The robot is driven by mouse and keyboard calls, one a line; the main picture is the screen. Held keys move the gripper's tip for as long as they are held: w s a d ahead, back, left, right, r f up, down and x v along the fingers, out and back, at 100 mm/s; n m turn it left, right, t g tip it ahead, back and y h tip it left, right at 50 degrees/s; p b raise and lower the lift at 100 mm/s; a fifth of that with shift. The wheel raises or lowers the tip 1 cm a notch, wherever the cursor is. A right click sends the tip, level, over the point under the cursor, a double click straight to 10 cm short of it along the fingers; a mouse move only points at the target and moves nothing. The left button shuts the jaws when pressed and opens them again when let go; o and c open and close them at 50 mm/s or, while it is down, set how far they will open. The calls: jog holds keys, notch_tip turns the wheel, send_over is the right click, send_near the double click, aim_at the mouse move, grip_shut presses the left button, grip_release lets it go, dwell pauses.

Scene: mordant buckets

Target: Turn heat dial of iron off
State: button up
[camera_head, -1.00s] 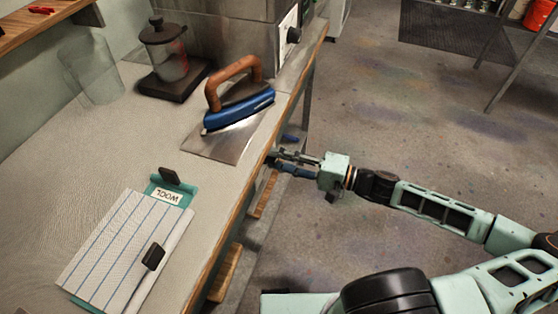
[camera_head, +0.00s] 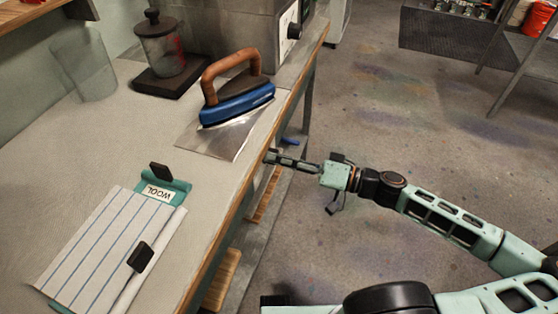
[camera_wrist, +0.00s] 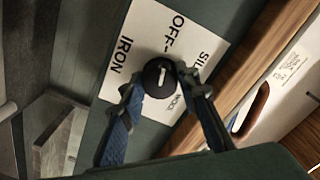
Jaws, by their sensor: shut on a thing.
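The heat dial (camera_wrist: 158,77) is a round black knob with a short white mark, on a white plate (camera_wrist: 143,25) lettered IRON, OFF, SILK and WOOL. The mark runs roughly up and down in the wrist view; which letters it points at is hard to tell. My gripper (camera_wrist: 161,90) is shut on the dial, one blue finger on each side. In the head view my gripper (camera_head: 272,157) is at the bench's front edge, and the dial is hidden there. The blue iron (camera_head: 236,100) with a brown handle stands on a metal plate (camera_head: 220,141) on the bench above.
The bench (camera_head: 120,150) also holds a striped board with a WOOL label (camera_head: 158,193), a dark-lidded glass press (camera_head: 160,48), a clear beaker (camera_head: 85,65) and a grey metal box (camera_head: 245,35). A wooden edge runs beside the dial.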

dwell(0.5)
jog(key=o, duration=1.2)
jog(key=shift+c, duration=0.2)
jog(key=shift+d, duration=0.1)
jog(key=v, duration=1.1)
jog(key=shift+s+d, duration=0.2)
jog(key=shift+d, duration=0.15)
